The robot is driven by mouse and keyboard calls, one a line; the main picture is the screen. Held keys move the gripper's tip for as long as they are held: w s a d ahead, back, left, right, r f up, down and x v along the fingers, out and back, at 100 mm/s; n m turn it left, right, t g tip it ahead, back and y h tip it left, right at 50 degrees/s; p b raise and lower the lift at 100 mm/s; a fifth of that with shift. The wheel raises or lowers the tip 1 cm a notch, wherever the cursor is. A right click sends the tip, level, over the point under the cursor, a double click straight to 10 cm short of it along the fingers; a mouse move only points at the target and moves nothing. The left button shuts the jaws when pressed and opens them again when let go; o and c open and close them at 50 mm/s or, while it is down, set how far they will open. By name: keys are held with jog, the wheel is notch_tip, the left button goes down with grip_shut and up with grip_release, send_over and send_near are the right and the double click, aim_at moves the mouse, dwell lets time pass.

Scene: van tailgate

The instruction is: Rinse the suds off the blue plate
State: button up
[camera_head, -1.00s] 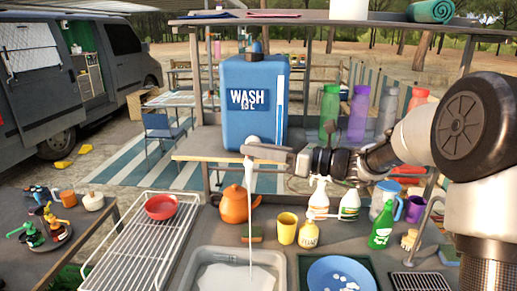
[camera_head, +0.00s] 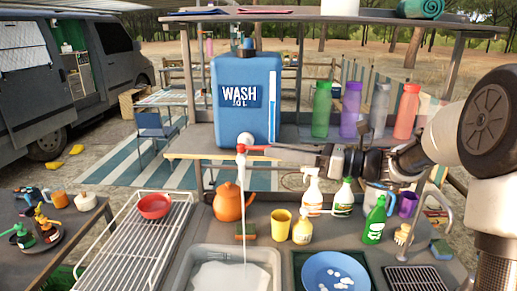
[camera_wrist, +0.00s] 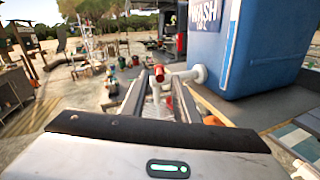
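The blue plate (camera_head: 338,273), with white suds patches on it, lies in the dark right-hand basin (camera_head: 300,258) at the bottom of the head view. The blue WASH jug (camera_head: 247,105) stands on the shelf. Its white tap (camera_head: 244,139) has a red lever (camera_head: 258,148), and a thin stream (camera_head: 243,205) falls from it into the pale left basin (camera_head: 273,257). The stream is left of the plate. My gripper (camera_head: 272,151) is at the tap. In the wrist view its fingers (camera_wrist: 160,95) stand apart, with the tap and lever at their tips; contact is unclear.
An orange teapot (camera_head: 229,202), yellow mug (camera_head: 281,222), soap bottle (camera_head: 303,228), spray bottles and green bottle (camera_head: 375,221) stand behind the basins. A wire rack (camera_head: 133,243) with a red bowl (camera_head: 154,206) is at left. Several coloured bottles stand on the shelf right of the jug.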

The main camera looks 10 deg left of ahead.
jog(key=v, duration=0.9)
